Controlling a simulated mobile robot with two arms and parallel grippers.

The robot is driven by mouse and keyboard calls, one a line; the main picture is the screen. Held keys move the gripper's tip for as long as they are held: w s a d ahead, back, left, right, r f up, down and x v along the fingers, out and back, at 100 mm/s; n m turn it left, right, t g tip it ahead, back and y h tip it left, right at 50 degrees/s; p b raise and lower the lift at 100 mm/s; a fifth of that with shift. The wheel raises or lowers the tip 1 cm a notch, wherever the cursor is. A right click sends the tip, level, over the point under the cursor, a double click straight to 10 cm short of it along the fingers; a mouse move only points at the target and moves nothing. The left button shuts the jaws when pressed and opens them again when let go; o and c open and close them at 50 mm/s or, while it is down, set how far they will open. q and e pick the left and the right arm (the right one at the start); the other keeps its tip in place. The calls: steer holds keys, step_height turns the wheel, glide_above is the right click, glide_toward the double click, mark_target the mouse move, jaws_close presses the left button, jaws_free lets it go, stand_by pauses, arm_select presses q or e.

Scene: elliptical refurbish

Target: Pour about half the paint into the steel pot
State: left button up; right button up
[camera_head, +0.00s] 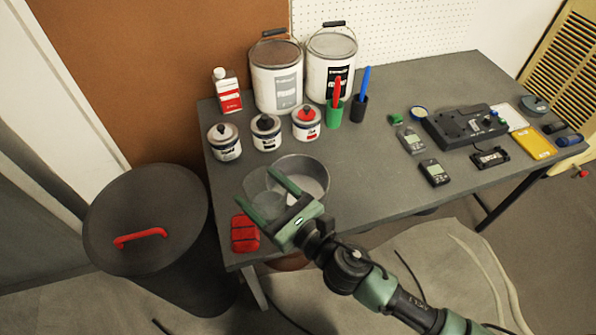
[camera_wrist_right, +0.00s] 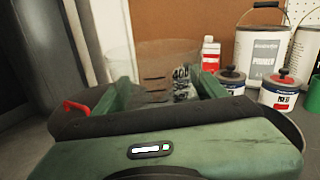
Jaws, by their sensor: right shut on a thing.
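My right gripper (camera_head: 263,192) is shut on a clear measuring cup (camera_head: 257,181), with a finger on either side of it. The cup also shows between the fingers (camera_wrist_right: 160,95) in the right wrist view, with dark marks on its wall (camera_wrist_right: 160,62). It looks roughly upright. I cannot make out the paint or its level inside. The round steel pot (camera_head: 316,182) stands on the table just behind and to the right of the cup. The cup and gripper overlap its near left side, so I cannot tell whether they touch. My left gripper is not in view.
A red box-like object (camera_head: 244,234) lies at the table's front left corner. Several small paint tins (camera_head: 226,150) and two large buckets (camera_head: 277,90) stand behind. A dark bin (camera_head: 140,205) is left of the table (camera_head: 375,185). Tools (camera_head: 460,128) fill the right side.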

mark_target(273, 182)
steer(key=shift+w+r, duration=0.1)
steer(key=shift+r, duration=0.05)
steer(key=m+p, duration=0.1)
steer(key=p, duration=0.1)
steer(key=w+d+r+m+g+p, duration=0.1)
steer(key=m+p, duration=0.1)
steer(key=shift+w+m+h, duration=0.3)
steer(key=shift+w+d+f+m+p, duration=0.3)
steer(key=shift+w+f+m+p, duration=0.15)
steer(key=shift+m, duration=0.35)
steer(key=shift+w+d+r+m+g+p, duration=0.35)
steer(key=shift+w+r+m+g+p, duration=0.2)
steer(key=shift+m+p, duration=0.4)
steer(key=shift+f, duration=0.3)
steer(key=shift+w+f+m+g, duration=0.15)
steer(key=shift+f+m+g, duration=0.2)
steer(key=shift+m, duration=0.5)
steer(key=shift+d+f+m+g, duration=0.1)
steer(key=shift+f+m+g, duration=0.3)
steer(key=shift+m, duration=0.5)
steer(key=shift+w+r+m+g, duration=0.1)
steer(key=shift+r+m+g, duration=0.25)
steer(key=shift+m, duration=0.45)
